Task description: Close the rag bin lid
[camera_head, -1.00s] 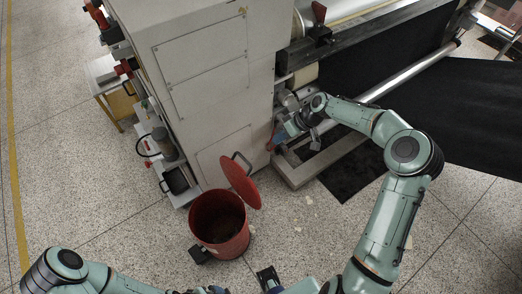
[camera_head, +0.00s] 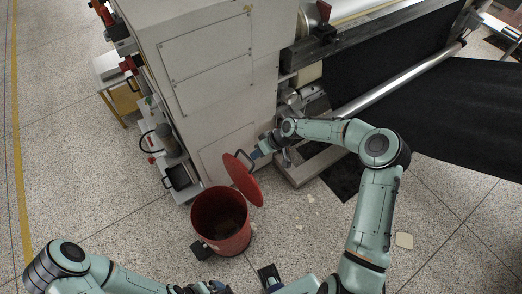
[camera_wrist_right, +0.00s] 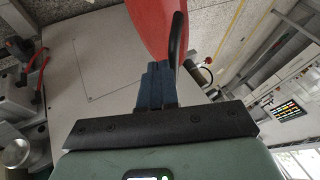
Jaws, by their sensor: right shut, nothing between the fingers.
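The red rag bin (camera_head: 221,236) stands on the floor, its round mouth open. Its red lid (camera_head: 246,184) is raised and tilted at the far right side of the rim, with a black handle on its outer face. My right gripper (camera_head: 254,155) is shut and empty, close to the lid's upper edge and handle. In the right wrist view the shut blue fingers (camera_wrist_right: 157,85) point at the red lid (camera_wrist_right: 150,22), with the black handle (camera_wrist_right: 177,42) just right of them; I cannot tell if they touch. My left arm lies along the bottom edge; its gripper is not clear.
A large pale machine cabinet (camera_head: 215,85) stands right behind the bin. A roller (camera_head: 395,82) and black sheet material (camera_head: 470,110) are at the right. A small black pedal-like block (camera_head: 201,250) sits at the bin's front left. Floor is free left and right of the bin.

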